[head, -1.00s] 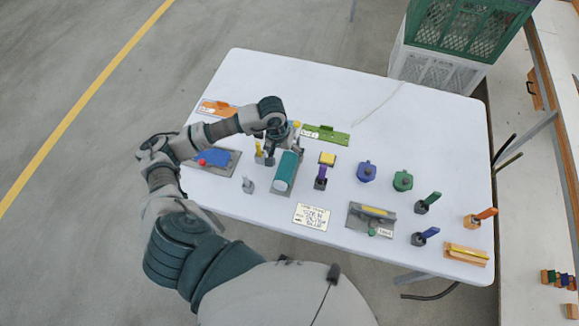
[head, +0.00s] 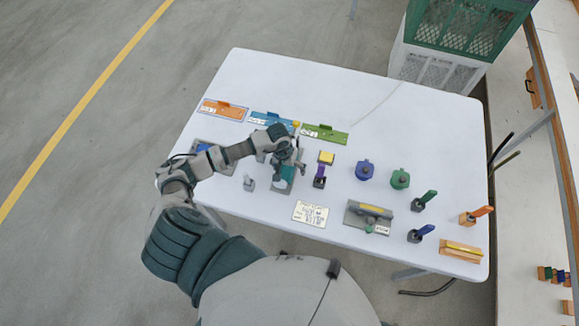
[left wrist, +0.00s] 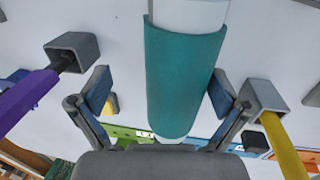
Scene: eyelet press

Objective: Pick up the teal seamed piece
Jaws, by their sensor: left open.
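The teal piece (head: 286,174) is a curved sleeve around a pale cylinder, in the middle left of the table in the head view. It is partly hidden there by my left gripper (head: 290,160), which is above it. In the left wrist view the teal piece (left wrist: 182,75) fills the centre, between the two spread fingers of my left gripper (left wrist: 160,85). A gap shows on the left side; the right finger is very close to the piece, and I cannot tell if it touches. No seam can be made out. My right gripper is not in view.
A purple-handled tool (head: 319,174) stands close on the right, with a yellow block (head: 326,157) behind it. A grey holder (head: 249,184) stands on the left. Orange (head: 222,110), blue (head: 272,121) and green (head: 325,134) plates lie behind. A white card (head: 311,213) lies in front.

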